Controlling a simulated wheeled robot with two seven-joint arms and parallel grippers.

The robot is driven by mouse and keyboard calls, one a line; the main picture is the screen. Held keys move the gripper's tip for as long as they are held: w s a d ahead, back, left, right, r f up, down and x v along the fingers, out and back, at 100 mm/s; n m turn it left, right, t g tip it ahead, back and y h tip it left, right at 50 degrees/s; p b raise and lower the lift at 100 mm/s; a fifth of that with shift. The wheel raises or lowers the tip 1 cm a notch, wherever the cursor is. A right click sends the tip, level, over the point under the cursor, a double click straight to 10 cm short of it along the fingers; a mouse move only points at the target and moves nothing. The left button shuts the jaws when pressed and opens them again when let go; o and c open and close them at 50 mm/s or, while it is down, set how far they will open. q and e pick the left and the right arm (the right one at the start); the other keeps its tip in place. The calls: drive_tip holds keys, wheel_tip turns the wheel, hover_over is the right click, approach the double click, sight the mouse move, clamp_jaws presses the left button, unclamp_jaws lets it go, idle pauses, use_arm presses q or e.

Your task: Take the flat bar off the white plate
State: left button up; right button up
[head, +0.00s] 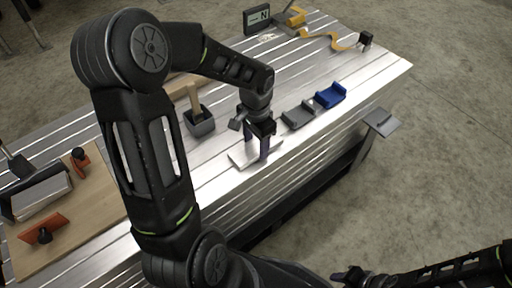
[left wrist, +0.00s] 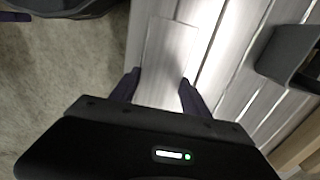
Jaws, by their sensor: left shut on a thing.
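The white plate (head: 239,158) lies on the slatted aluminium bench near its front edge, partly hidden by my left gripper. My left gripper (head: 264,156) points down over it, with its fingertips at plate height. In the left wrist view, a pale flat rectangle, which I take for the flat bar (left wrist: 163,62), lies between the two fingers (left wrist: 158,86), one on each long side. The gripper is shut on it. In the head view the bar cannot be told apart from the plate, nor any gap between them. My right gripper (head: 350,275) is low at the bottom, away from the bench; its jaws are unclear.
A grey holder (head: 200,126) with a wooden handle stands left of the gripper. A grey bracket (head: 298,115) and a blue bracket (head: 330,95) lie to the right. A display (head: 257,18) stands at the back.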

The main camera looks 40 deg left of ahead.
sight(255, 146)
use_arm(q)
clamp_jaws()
drive_tip(key=shift+r, duration=0.1)
drive_tip(key=shift+r, duration=0.55)
wheel_tip(255, 146, up, 9)
drive_tip(key=p, duration=0.3)
drive_tip(key=shift+a+f, duration=0.1)
drive_tip(key=shift+f, duration=0.1)
